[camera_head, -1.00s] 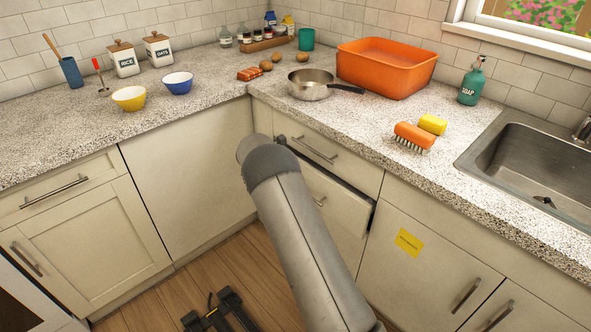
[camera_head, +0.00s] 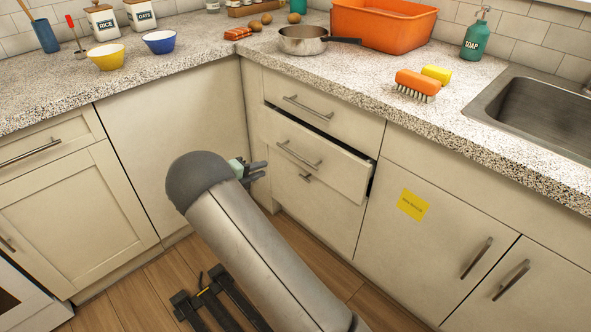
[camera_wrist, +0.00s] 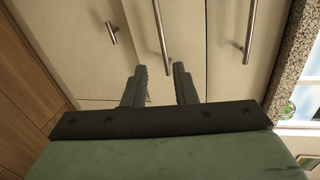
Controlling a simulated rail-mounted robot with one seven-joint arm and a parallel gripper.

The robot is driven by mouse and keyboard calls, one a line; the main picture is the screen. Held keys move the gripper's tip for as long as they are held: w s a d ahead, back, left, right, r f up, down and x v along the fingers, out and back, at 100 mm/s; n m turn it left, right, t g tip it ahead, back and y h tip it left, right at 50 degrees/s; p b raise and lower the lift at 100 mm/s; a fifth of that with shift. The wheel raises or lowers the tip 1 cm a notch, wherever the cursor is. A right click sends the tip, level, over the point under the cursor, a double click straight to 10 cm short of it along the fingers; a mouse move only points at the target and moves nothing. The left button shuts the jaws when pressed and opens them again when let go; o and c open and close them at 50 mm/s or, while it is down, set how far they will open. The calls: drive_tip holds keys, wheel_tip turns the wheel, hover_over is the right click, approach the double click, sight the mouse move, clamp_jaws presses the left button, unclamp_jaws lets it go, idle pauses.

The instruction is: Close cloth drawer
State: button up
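In the head view, the middle drawer (camera_head: 318,160) of the cabinet near the inner corner stands partly pulled out, with a dark gap along its top and right edge. No cloth shows, so I cannot confirm it is the cloth drawer. Its bar handle (camera_head: 298,156) also shows in the wrist view (camera_wrist: 162,40). My gripper (camera_head: 264,168) is left of the drawer front, apart from the handle. In the wrist view my gripper's two fingers (camera_wrist: 159,80) are spread with nothing between them, facing the drawer fronts.
A closed drawer above has its own handle (camera_head: 308,107); another handle (camera_head: 305,178) sits just below. A counter (camera_head: 360,75) overhangs them. A cupboard with a yellow note (camera_head: 413,204) is to the right. Wooden floor (camera_head: 130,300) lies below.

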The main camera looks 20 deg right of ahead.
drive_tip(key=n, duration=0.1)
drive_tip(key=b, duration=0.3)
approach(305, 151)
drive_tip(key=w+d+f, duration=0.2)
drive_tip(key=d+f, duration=0.1)
drive_tip(key=d, duration=0.1)
drive_tip(key=shift+w+d+r+t, duration=0.1)
drive_tip(key=shift+w+d+t, duration=0.2)
drive_tip(key=shift+d, duration=0.35)
clamp_jaws()
drive_tip(key=shift+w+d+r+p, duration=0.1)
drive_tip(key=shift+w+d+p, duration=0.25)
drive_tip(key=shift+d, duration=0.6)
drive_tip(key=shift+w+d+p, duration=0.15)
drive_tip(key=shift+w+d, duration=0.4)
drive_tip(key=shift+d, duration=0.4)
